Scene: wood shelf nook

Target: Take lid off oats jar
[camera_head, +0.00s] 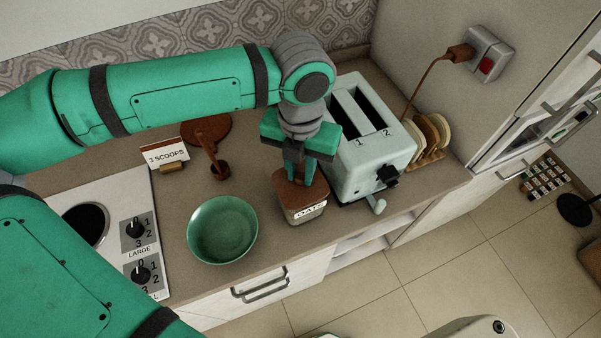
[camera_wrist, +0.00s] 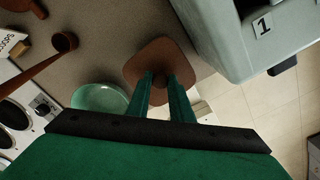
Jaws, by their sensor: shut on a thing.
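The oats jar (camera_head: 305,215) stands upright on the counter, with a label reading OATS on its front. Its brown, rounded-square lid (camera_head: 288,184) is on top, and the lid also shows in the wrist view (camera_wrist: 147,58). My gripper (camera_head: 299,180) points down from above and is shut on the middle of the lid, at what looks like a small knob. The fingers (camera_wrist: 160,84) hide most of that knob. The lid appears to sit on the jar; I cannot tell whether there is a gap below it.
A green bowl (camera_head: 222,230) stands left of the jar. A toaster (camera_head: 372,150) stands close on the right. The stove (camera_head: 100,225) is at left.

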